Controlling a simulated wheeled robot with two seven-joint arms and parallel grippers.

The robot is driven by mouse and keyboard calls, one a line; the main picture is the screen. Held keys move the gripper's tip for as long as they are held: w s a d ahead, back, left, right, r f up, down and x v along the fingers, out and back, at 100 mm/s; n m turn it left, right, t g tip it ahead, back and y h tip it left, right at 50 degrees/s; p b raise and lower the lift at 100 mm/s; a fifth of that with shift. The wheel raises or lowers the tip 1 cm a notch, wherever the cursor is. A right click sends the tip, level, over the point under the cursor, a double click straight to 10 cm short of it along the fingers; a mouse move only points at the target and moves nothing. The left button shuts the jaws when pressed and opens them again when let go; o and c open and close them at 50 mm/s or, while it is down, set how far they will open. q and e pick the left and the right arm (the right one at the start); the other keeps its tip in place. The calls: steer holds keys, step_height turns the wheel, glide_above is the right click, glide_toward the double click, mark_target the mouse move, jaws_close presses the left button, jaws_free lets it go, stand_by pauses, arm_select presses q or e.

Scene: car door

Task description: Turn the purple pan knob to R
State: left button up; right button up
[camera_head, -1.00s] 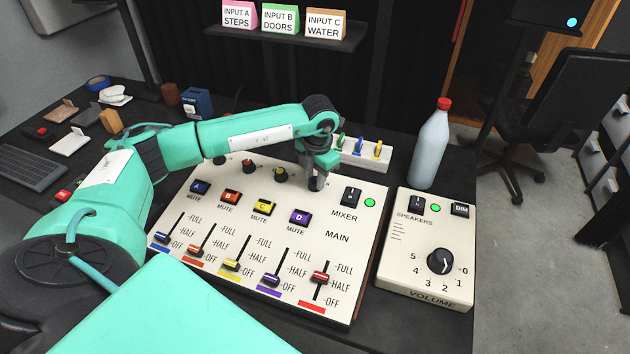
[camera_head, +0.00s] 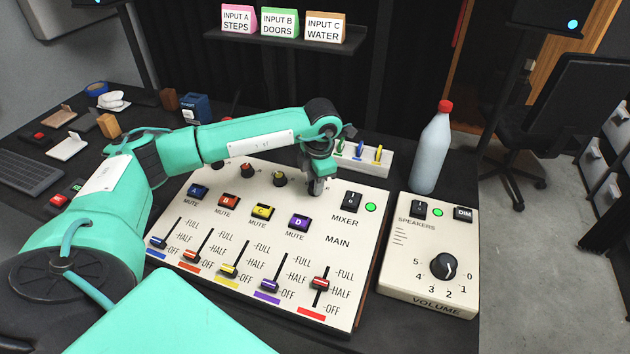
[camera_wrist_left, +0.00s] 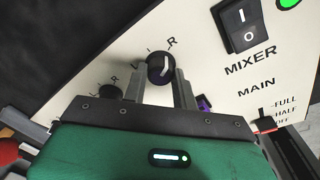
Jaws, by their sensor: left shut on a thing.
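The purple pan knob (camera_wrist_left: 160,68) shows in the left wrist view as a dark round knob with a white pointer mark. An R label (camera_wrist_left: 172,42) stands on the panel just above and right of it. The pointer lies on the upper right part of the knob's face; I cannot tell whether it lines up exactly with R. My left gripper (camera_head: 316,190) reaches down onto the upper part of the mixer panel (camera_head: 362,240). Its two fingers (camera_wrist_left: 168,86) are shut on the knob. In the head view the gripper hides the knob. My right gripper is not in view.
The purple D mute button (camera_head: 299,222) is just below the gripper, and the mixer switch (camera_head: 351,201) is to its right. Other pan knobs (camera_head: 280,178) stand to its left. A bottle (camera_head: 431,150) and the speaker volume box (camera_head: 400,284) stand farther right.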

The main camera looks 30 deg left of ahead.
arm_select(q)
steer(key=shift+r, duration=0.1)
steer(key=o, duration=1)
steer(key=shift+r, duration=0.35)
steer(key=r, duration=0.4)
steer(key=d+r, duration=0.1)
steer(key=r, duration=0.3)
steer(key=r+b, duration=0.1)
steer(key=r, duration=0.4)
steer(key=shift+s+d, duration=0.15)
steer(key=shift+d, duration=0.05)
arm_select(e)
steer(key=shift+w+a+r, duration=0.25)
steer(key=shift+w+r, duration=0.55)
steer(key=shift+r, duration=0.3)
